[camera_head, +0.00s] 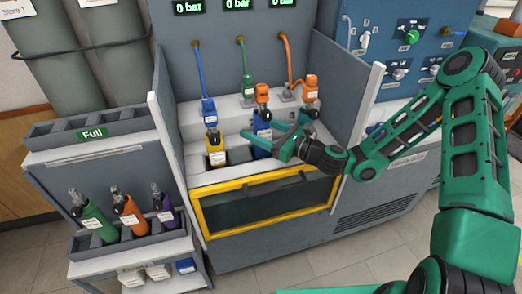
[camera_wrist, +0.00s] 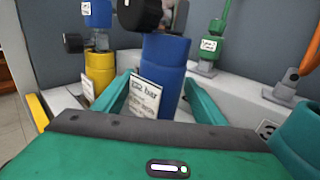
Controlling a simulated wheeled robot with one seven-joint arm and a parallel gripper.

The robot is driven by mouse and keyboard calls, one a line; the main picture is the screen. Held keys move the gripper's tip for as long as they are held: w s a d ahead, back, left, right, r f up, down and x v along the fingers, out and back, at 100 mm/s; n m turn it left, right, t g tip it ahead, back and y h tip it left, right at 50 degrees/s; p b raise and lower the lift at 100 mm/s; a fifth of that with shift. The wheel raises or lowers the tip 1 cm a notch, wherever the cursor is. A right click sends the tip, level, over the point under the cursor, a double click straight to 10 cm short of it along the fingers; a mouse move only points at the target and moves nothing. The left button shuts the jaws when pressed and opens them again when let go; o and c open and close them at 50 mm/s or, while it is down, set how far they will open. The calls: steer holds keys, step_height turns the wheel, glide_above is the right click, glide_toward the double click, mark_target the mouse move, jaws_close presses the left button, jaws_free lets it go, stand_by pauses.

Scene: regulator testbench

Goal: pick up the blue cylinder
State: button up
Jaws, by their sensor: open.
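The blue cylinder (camera_head: 262,128) stands upright in the middle of the testbench, with a black and orange fitting on its top. It also shows in the wrist view (camera_wrist: 165,65), with a white label on its front. My gripper (camera_head: 258,139) reaches in from the right, in front of the cylinder. In the wrist view its two green fingers (camera_wrist: 155,95) are apart, one on each side of the blue cylinder. I cannot tell whether either finger touches it. The cylinder's lower part is hidden behind the gripper.
A yellow cylinder (camera_head: 215,150) stands close by on the left. Blue, green and orange hoses (camera_head: 287,62) hang behind. Grey side panels (camera_head: 167,135) flank the bench, above a yellow-framed window (camera_head: 205,222). A rack (camera_head: 88,245) at left holds green, orange and purple cylinders; the "Full" rack (camera_head: 130,122) looks empty.

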steer(key=shift+x, duration=1.25)
steer(key=c, duration=1.2)
steer(key=shift+r, duration=0.1)
step_height(320, 180, up, 18)
steer(key=shift+f, duration=0.1)
